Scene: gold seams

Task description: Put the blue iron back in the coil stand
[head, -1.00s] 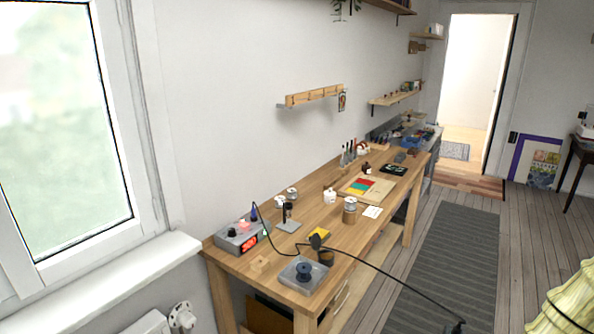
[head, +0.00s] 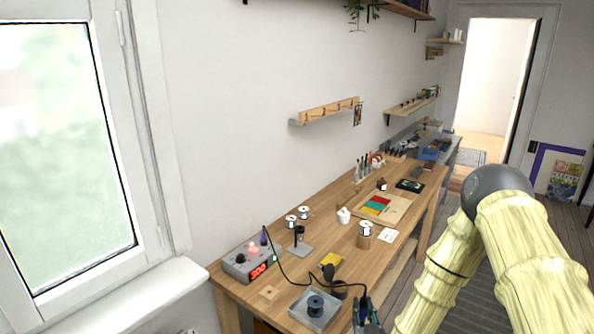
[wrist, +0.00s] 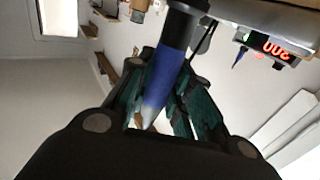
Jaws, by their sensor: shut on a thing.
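The blue iron (wrist: 160,75) lies between the dark green fingers of my gripper (wrist: 155,100) in the wrist view, with its black end at the top and its pale tip lower down. In the head view, my gripper (head: 366,318) is low at the table's front edge, holding the iron (head: 363,302) roughly upright. The coil stand (head: 299,247), a dark holder on a grey plate, is on the table, to the left of and beyond my gripper. The holder looks empty, but its inside is too small to tell.
The iron's black cable loops over the table from the soldering station (head: 250,263), which reads 300.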

